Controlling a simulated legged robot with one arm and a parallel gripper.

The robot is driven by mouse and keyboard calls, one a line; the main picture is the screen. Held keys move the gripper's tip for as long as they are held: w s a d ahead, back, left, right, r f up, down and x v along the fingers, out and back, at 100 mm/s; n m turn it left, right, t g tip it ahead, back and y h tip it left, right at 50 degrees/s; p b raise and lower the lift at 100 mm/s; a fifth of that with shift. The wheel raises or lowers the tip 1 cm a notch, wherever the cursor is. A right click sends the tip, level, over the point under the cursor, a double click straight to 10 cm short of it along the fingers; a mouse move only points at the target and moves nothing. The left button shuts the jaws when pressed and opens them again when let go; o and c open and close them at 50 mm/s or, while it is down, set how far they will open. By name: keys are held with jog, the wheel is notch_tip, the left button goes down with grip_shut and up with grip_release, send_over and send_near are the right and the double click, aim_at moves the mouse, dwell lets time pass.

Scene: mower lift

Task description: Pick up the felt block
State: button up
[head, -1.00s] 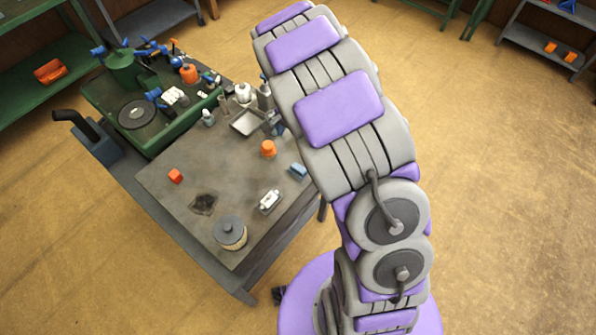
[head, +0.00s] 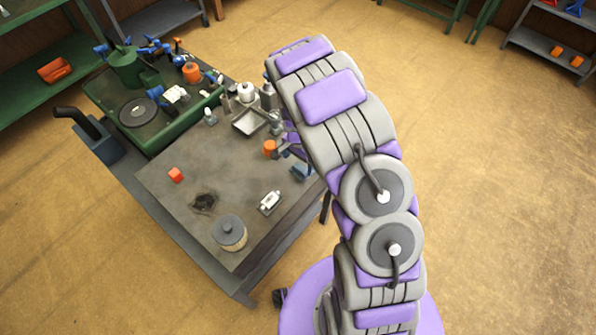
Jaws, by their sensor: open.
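Two small blocks lie on the grey workbench top (head: 215,262): a red-orange cube (head: 176,174) at the left and a blue-grey block (head: 301,172) near the right edge. I cannot tell from their surfaces which one is felt. My gripper (head: 284,149) shows partly at the left side of my arm, above the bench's right part. It is open, between an orange piece (head: 269,148) and the blue-grey block in the picture, holding nothing that I can see. My arm hides part of it, and its height over the bench is unclear.
A round lidded tin (head: 229,233), a white fitting (head: 270,202) and a dark stain share the bench. A metal tray (head: 249,121) and bottles stand behind. A green tool tray (head: 184,128) fills the back left. The bench's middle is clear.

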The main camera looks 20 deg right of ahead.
aim_at(299, 168)
jog(key=f, duration=0.2)
jog(key=d+f+b, duration=0.1)
jog(key=f, duration=0.1)
jog(key=shift+s+d+f, duration=0.1)
jog(key=shift+d+f, duration=0.05)
jog(key=shift+f, duration=0.1)
jog(key=shift+a+f, duration=0.2)
jog(key=shift+a, duration=0.05)
jog(key=shift+a+r, duration=0.1)
jog(key=shift+a, duration=0.4)
jog(key=shift+c, duration=0.7)
jog(key=shift+d, duration=0.6)
jog(key=c, duration=0.6)
jog(key=shift+a, duration=0.2)
jog(key=c, duration=0.4)
jog(key=shift+a, duration=0.25)
